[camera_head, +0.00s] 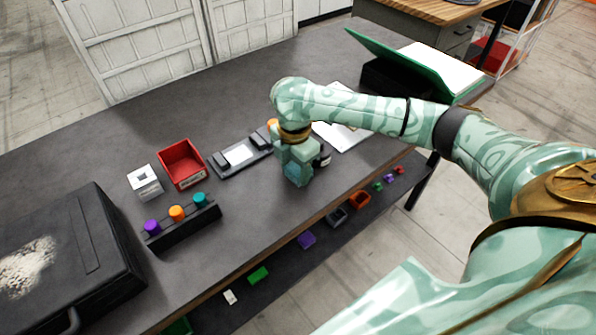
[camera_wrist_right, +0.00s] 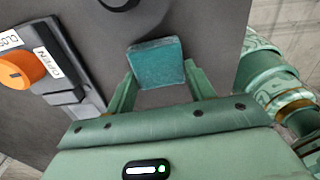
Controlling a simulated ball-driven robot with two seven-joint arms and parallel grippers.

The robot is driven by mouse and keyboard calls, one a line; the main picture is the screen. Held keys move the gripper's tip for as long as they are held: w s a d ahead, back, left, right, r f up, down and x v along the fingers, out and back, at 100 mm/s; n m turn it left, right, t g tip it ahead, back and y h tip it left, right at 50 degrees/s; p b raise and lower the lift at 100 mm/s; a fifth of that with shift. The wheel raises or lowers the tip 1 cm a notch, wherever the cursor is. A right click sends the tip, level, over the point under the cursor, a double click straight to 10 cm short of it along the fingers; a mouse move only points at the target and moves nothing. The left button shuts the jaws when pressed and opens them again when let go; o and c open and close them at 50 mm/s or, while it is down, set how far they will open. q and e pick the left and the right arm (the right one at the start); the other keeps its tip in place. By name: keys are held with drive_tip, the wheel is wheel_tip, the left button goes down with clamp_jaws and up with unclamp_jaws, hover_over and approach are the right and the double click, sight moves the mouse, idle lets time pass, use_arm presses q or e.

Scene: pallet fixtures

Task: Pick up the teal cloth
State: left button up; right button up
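The teal cloth (camera_wrist_right: 157,63) is a small, square, block-like piece at the fingertips of my right gripper (camera_wrist_right: 160,72) in the right wrist view. One finger lies along each side of it. The gap between the fingers is about as wide as the cloth, and I cannot tell whether they press on it. In the head view my right gripper (camera_head: 298,170) points down near the front edge of the table. The green fingers and the teal cloth blend there, so contact with the table is unclear. My left gripper is out of view.
A dark panel with an orange knob (camera_wrist_right: 18,72) and OPEN label is beside the gripper. Left are a red bin (camera_head: 182,164), a white block (camera_head: 145,182), a rack with coloured pegs (camera_head: 182,228) and a black case (camera_head: 90,262). A green-lidded box (camera_head: 400,70) stands at back right.

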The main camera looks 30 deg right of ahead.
sight(294, 170)
drive_tip(key=c, duration=0.4)
drive_tip(key=shift+r, duration=0.1)
drive_tip(key=shift+r+p, duration=0.35)
drive_tip(key=shift+r, duration=0.05)
wheel_tip(294, 170, up, 3)
drive_tip(key=shift+f+p, duration=0.1)
drive_tip(key=shift+p, duration=0.8)
drive_tip(key=s+a+r+p, duration=0.4)
drive_tip(key=s+r+p, duration=0.3)
drive_tip(key=s, duration=0.6)
wheel_tip(294, 170, up, 2)
drive_tip(key=shift+s+a+r, duration=0.1)
drive_tip(key=shift+s+a, duration=0.1)
drive_tip(key=shift+o, duration=0.4)
